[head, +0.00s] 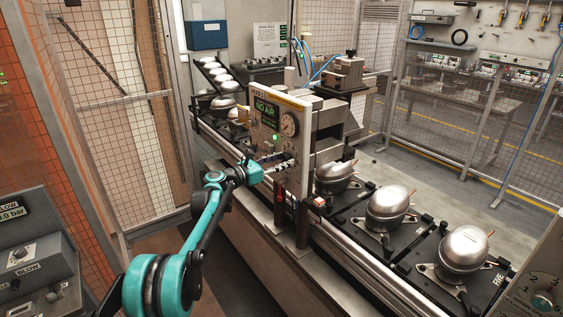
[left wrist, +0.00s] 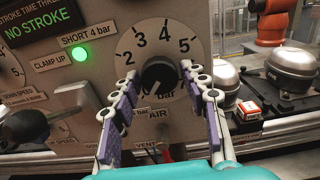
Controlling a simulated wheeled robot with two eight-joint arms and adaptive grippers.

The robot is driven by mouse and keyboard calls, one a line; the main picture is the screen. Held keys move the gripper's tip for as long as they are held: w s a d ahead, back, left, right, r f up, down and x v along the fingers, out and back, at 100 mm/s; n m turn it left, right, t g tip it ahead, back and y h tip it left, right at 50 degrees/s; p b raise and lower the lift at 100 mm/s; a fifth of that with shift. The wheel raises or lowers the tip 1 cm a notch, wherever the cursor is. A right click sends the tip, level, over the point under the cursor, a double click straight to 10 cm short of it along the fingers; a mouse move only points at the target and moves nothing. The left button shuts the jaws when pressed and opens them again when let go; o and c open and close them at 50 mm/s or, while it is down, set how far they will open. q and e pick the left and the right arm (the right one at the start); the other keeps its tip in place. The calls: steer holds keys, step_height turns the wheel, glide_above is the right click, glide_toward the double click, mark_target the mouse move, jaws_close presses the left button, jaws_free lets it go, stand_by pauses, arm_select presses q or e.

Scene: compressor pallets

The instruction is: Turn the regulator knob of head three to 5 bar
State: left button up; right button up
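The black regulator knob (left wrist: 160,76) sits in the middle of a white round dial in the left wrist view. The figures 2, 3, 4 and 5 show around the dial (left wrist: 158,42); its lower part is partly hidden. A pale mark shows on the knob's lower left edge, but I cannot read its setting exactly. My left gripper (left wrist: 159,80) is open, with one finger on each side of the knob; I cannot tell whether they touch it. In the head view my left gripper (head: 276,165) is at the face of the press head's panel (head: 268,112). My right gripper is out of view.
The panel screen (left wrist: 35,24) reads "NO STROKE" in the left wrist view, with "SHORT 4 bar" and a lit green lamp (left wrist: 79,54) nearby. A black lever knob (left wrist: 28,126) sticks out at left. Steel compressors (head: 387,208) stand on pallets along the conveyor (head: 345,270).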

arm_select(q)
steer(key=c, duration=0.6)
steer(key=shift+m, duration=0.3)
